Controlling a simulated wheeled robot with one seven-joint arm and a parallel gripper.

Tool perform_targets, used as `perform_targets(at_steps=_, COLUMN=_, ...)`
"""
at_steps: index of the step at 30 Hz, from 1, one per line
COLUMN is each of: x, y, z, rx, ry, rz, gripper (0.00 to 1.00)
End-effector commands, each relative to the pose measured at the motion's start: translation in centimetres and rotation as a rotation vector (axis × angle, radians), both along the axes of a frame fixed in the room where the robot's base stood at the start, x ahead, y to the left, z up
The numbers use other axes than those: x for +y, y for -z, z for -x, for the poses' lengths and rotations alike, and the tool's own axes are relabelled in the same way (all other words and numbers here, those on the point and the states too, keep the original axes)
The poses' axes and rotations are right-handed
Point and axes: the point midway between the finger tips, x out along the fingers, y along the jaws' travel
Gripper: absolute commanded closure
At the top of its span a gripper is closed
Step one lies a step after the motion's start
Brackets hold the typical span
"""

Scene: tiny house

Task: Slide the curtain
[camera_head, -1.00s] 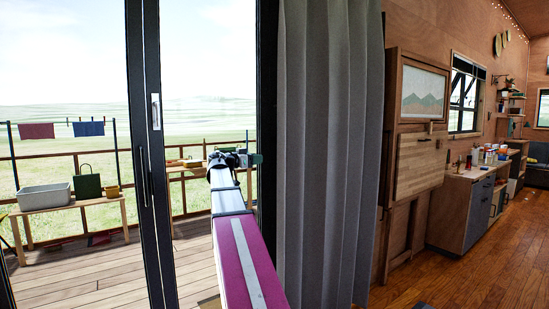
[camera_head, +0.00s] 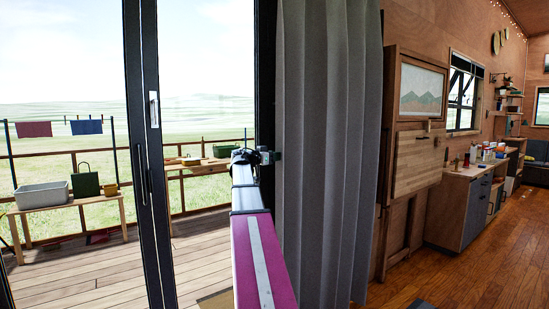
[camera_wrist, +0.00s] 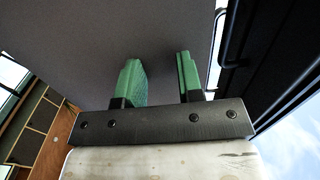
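The grey curtain (camera_head: 325,150) hangs in vertical folds at the right side of the glass door opening. It also fills most of the wrist view (camera_wrist: 90,45). My gripper (camera_head: 275,156) is at the curtain's left edge, about mid-height of the picture. In the wrist view my gripper (camera_wrist: 160,80) shows two green fingers held apart, with grey cloth behind them and nothing seen gripped between them. The right finger is close to the curtain's edge. Whether the fingertips touch the cloth, I cannot tell.
A dark sliding door frame (camera_head: 153,150) stands left of my arm. Outside are a deck with a bench (camera_head: 75,205) and a railing. A wooden fold-down cabinet (camera_head: 415,155) is right of the curtain, with a kitchen counter (camera_head: 468,172) beyond. The wooden floor (camera_head: 470,265) there is clear.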

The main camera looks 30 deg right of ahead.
Motion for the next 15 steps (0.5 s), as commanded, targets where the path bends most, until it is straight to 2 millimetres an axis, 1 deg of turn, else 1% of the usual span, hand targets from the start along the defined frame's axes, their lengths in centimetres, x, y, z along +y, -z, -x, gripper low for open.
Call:
perform_targets(at_steps=6, x=-0.01, y=0.01, z=0.0, rx=0.0, ry=0.0, rz=0.0, gripper=0.66)
perform_targets(at_steps=7, x=-0.01, y=0.01, z=0.0, rx=0.0, ry=0.0, rz=0.0, gripper=0.72)
perform_targets(at_steps=8, x=-0.01, y=0.01, z=0.0, rx=0.0, ry=0.0, rz=0.0, gripper=0.82)
perform_targets(at_steps=9, x=-0.01, y=0.01, z=0.0, rx=0.0, ry=0.0, rz=0.0, gripper=0.95)
perform_targets(at_steps=10, x=-0.01, y=0.01, z=0.0, rx=0.0, ry=0.0, rz=0.0, gripper=1.0)
perform_targets(at_steps=15, x=-0.05, y=0.01, z=-0.01, rx=0.0, ry=0.0, rz=0.0, gripper=1.0)
